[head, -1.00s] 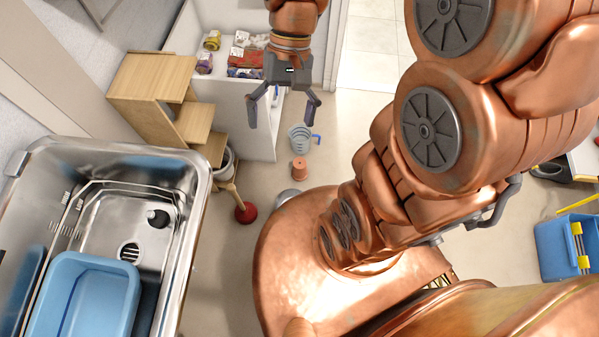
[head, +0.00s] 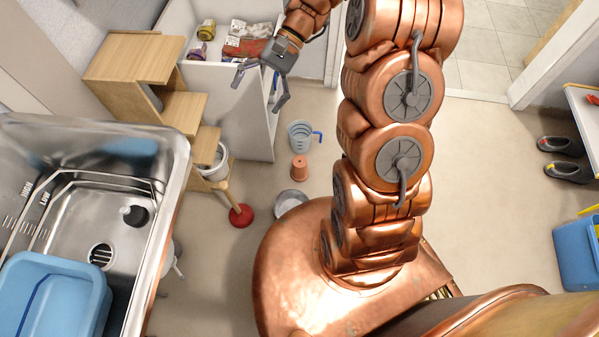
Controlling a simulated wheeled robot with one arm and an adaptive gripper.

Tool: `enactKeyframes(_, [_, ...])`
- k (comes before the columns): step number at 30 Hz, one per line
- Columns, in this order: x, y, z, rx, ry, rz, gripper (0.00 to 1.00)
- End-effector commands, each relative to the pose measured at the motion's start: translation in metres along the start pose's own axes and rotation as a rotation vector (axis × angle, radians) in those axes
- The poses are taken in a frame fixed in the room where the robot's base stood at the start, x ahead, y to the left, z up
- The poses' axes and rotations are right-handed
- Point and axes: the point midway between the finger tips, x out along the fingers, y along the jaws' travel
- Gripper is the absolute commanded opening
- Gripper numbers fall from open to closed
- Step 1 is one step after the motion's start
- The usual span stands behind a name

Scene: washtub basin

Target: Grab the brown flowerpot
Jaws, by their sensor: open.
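The brown flowerpot (head: 300,168) is small and terracotta-coloured. It sits on the beige floor in the middle of the head view, just below a clear measuring jug and above a grey metal bowl. It is in full view and nothing touches it from above. My gripper (head: 258,92) is open and empty. It hangs higher up, up and to the left of the flowerpot in the picture, in front of the white shelf unit, well apart from the pot.
The measuring jug (head: 299,135) with a blue handle and the metal bowl (head: 291,203) stand close to the pot. A red plunger (head: 241,215), a white bucket (head: 215,163) and wooden steps (head: 182,108) are to the left. The sink (head: 172,205) holds a blue tub (head: 95,280).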

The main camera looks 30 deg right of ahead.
Motion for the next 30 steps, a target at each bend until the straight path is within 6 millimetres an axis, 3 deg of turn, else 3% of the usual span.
enactKeyframes(1, [0.005,0.005,-0.021,0.021,-0.015,-0.026,0.95])
enactKeyframes(17, [0.017,0.038,-0.168,0.197,-0.128,-0.304,0.95])
enactKeyframes(30, [0.033,0.098,-0.293,0.339,-0.197,-0.53,0.95])
